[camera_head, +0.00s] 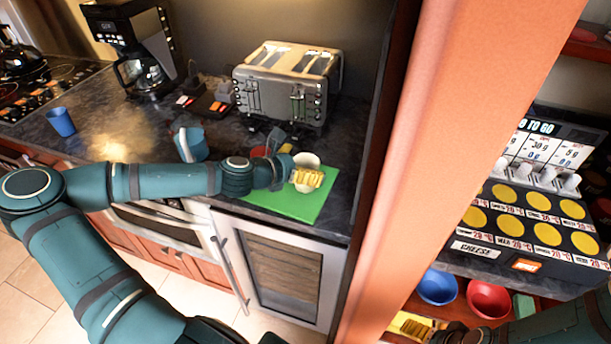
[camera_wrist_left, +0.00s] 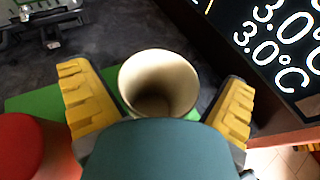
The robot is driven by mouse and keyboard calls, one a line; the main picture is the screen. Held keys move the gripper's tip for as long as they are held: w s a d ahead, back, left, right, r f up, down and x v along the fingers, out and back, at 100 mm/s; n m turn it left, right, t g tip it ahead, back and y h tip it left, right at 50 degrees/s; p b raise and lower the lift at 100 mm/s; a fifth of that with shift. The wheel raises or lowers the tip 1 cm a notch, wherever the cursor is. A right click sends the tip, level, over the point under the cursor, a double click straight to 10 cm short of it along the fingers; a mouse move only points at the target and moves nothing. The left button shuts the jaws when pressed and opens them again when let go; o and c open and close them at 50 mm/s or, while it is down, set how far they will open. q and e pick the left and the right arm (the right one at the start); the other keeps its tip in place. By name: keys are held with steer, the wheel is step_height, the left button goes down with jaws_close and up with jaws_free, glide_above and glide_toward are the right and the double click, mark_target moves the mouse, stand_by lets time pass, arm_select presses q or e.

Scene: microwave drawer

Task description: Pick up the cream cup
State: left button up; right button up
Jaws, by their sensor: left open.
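The cream cup (camera_head: 307,160) stands upright on the green board (camera_head: 318,207) on the dark counter. My left gripper (camera_head: 308,179) is at the cup, its yellow fingers covering the cup's lower front in the head view. In the left wrist view, the cup (camera_wrist_left: 160,78) shows its open rim between the two spread fingers of my left gripper (camera_wrist_left: 155,80). Gaps show beside the cup, so the gripper is open around it. My right gripper (camera_head: 416,325) shows only partly at the bottom right, and its jaw state is unclear.
A toaster (camera_head: 288,85) stands behind the board. A red object (camera_wrist_left: 18,145) is left of my left gripper in the wrist view. An orange-red upright panel (camera_head: 455,130) is to the right.

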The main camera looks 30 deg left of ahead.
arm_select(q)
steer(key=c, duration=1.2)
step_height(320, 180, up, 20)
steer(key=p, duration=1.2)
steer(key=shift+p, duration=0.35)
steer(key=m+t+y+b, duration=0.1)
steer(key=m+y, duration=0.1)
steer(key=m, duration=0.2)
